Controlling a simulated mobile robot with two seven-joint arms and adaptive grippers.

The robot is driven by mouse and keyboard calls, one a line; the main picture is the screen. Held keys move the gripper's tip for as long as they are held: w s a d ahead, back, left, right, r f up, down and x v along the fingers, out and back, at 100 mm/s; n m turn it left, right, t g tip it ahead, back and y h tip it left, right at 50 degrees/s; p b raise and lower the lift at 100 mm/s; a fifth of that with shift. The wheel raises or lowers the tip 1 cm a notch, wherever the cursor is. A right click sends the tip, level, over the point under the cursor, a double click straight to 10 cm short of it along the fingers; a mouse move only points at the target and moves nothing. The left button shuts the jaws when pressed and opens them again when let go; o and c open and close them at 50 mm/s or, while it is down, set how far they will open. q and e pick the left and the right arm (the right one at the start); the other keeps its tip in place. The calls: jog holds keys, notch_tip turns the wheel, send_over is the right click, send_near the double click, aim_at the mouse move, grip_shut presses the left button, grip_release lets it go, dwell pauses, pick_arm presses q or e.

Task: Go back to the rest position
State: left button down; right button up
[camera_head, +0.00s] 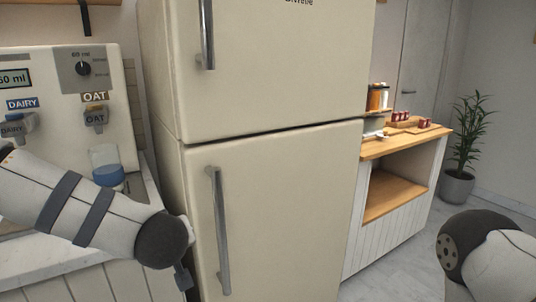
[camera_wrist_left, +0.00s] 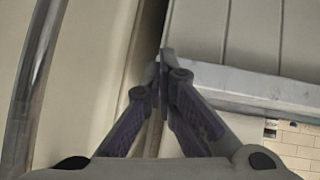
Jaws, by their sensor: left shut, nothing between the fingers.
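My left arm comes in from the left in the head view, in front of the milk dispenser and near the fridge's left edge. In the left wrist view my left gripper (camera_wrist_left: 163,75) is shut with its fingertips together and nothing between them. It points at the gap between the cream fridge and the white counter. Part of my right arm shows at the lower right of the head view; its gripper is out of the picture.
The closed cream fridge (camera_head: 280,180) fills the middle; its lower door handle (camera_head: 220,230) is near my left arm, and a handle (camera_wrist_left: 35,80) shows in the left wrist view. The milk dispenser (camera_head: 60,85) stands left. A wood-topped counter (camera_head: 405,143) and potted plant (camera_head: 465,140) stand right.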

pick_arm(q)
jog(key=s+d+f+m+g+h, duration=0.3)
jog(key=s+f+m+g, duration=0.15)
jog(key=s+f, duration=1.45)
jog(key=s+a+f+g, duration=0.1)
jog(key=s+f+g, duration=0.1)
jog(key=s, duration=0.6)
jog(key=s+a+f+m+g, duration=0.1)
jog(key=s+a+f+g, duration=0.1)
jog(key=s, duration=0.5)
jog(key=s+a+f+m+g, duration=0.1)
jog(key=s+a+f+g, duration=0.1)
jog(key=s, duration=0.6)
jog(key=shift+s+a+f+g+h, duration=0.2)
jog(key=shift+s+f+g+h, duration=0.2)
jog(key=shift+f, duration=0.35)
jog(key=shift+w, duration=0.15)
